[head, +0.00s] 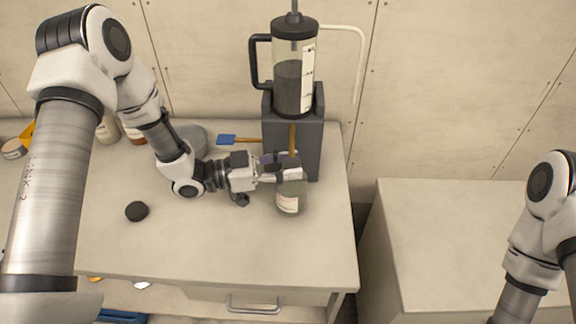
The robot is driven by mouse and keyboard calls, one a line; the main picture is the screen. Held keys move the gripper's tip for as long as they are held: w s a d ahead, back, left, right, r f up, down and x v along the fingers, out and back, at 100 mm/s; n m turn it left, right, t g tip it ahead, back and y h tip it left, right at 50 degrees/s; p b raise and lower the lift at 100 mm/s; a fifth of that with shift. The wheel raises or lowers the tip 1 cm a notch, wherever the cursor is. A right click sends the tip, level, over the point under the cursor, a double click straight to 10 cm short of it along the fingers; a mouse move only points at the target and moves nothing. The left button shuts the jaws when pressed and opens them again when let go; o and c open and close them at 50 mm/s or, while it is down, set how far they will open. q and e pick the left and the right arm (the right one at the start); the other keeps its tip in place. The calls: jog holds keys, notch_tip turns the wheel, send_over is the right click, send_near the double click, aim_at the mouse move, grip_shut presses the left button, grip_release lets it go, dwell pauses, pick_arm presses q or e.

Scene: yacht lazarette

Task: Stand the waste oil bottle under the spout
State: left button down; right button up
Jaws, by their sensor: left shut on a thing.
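The waste oil bottle (288,196), clear greenish with a pale label, stands upright near the right end of the bench. My left gripper (289,170) is shut around its upper part from the left, and the fingers hide some of it. Behind it a dark grey stand (313,150) holds a clear canister (294,75) with dark contents and a black handle. A thin amber-brown vertical strip (292,139) runs from the stand's front down to the bottle's top; I cannot tell if it is the spout or oil. My right gripper is out of view.
A black round cap (137,211) lies on the bench (220,250). A blue-headed brush (228,139) lies left of the stand, near a grey round container (190,138). Jars stand at the back left. A lower bare cabinet (470,240) is on the right, beyond a gap.

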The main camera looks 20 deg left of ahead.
pick_arm(q)
jog(key=c, duration=0.9)
grip_release()
jog(key=shift+f, duration=0.1)
jog(key=shift+c, duration=0.2)
jog(key=shift+o, duration=1.4)
jog(key=shift+d, duration=0.1)
jog(key=shift+r, duration=0.3)
jog(key=v, duration=1.2)
jog(key=shift+f, duration=0.2)
